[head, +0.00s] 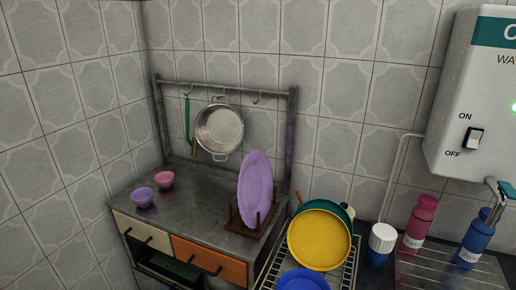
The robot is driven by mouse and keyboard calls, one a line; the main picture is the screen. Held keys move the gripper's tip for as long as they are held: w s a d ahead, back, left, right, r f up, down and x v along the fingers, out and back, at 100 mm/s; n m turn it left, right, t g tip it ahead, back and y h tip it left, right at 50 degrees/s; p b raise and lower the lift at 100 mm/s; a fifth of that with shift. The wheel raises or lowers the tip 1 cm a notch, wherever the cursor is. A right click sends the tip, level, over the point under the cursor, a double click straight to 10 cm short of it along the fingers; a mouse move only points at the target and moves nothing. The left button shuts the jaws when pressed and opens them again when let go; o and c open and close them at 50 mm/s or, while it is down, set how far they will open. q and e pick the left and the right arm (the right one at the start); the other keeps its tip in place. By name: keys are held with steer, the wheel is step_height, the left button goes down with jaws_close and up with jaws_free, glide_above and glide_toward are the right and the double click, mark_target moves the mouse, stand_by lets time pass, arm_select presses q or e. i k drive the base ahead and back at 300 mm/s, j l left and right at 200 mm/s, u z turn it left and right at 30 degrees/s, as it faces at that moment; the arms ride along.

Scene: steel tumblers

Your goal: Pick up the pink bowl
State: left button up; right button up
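The small pink bowl (164,180) stands upright on the left part of the dark metal counter (190,207), towards the back. A small purple bowl (142,197) stands just in front of it and to its left. The two are close together; I cannot tell whether they touch. Neither my left nor my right gripper shows in the head view.
A purple plate (256,185) stands in a wooden rack (250,228) on the counter's right. A steel pan (219,128) hangs from the rail behind. A yellow pan (319,240) and bottles (418,225) stand further right. The counter's middle is clear.

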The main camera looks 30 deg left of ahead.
mark_target(164, 180)
steer(key=u, duration=1.55)
